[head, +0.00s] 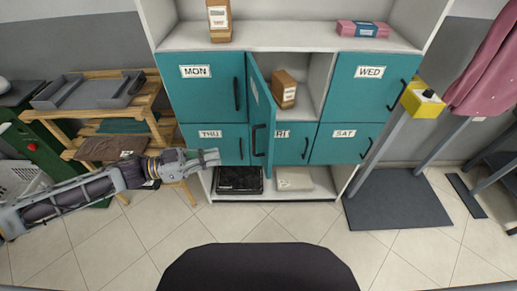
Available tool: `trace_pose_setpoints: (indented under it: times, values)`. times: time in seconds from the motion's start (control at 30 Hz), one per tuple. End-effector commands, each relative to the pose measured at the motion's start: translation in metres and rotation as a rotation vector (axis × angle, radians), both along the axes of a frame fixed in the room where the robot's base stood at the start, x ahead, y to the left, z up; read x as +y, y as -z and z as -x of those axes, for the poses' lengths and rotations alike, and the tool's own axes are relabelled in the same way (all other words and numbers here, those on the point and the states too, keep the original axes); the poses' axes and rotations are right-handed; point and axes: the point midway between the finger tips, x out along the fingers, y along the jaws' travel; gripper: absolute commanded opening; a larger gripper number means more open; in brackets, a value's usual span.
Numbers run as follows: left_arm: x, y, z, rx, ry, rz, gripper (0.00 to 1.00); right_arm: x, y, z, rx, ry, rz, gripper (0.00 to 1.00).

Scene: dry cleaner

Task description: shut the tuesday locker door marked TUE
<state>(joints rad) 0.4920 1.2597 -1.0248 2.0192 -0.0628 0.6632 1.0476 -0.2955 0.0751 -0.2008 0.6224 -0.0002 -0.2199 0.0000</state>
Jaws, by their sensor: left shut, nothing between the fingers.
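The tuesday locker door (259,110) stands open in the middle of the top row, between the MON and WED doors. It is hinged on its left edge and swung out towards me, with its dark handle near the free edge. A white label shows on it at a steep angle, too slanted to read. The open compartment holds a brown box (284,88). My left gripper (213,158) is shut and empty, in front of the THU door, to the left of the open door and apart from it. My right gripper is not in view.
The shut MON (214,92), WED (365,95), THU (219,143) and SAT (341,147) doors surround the open one. A wooden rack with a grey tray (88,91) stands left. A yellow control box (422,102) on a post stands right. The tiled floor in front is clear.

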Motion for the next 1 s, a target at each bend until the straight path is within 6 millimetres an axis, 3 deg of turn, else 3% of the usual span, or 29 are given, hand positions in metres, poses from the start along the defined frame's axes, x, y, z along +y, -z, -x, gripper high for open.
trace_pose_setpoints:
  times: [0.4, 1.0]
  values:
    - [-0.025, -0.001, -0.005, -0.001, 0.002, 0.002, 0.0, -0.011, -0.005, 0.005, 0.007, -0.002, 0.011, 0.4]
    - [-0.077, -0.002, -0.018, -0.001, 0.001, 0.002, 0.0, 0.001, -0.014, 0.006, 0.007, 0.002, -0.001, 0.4]
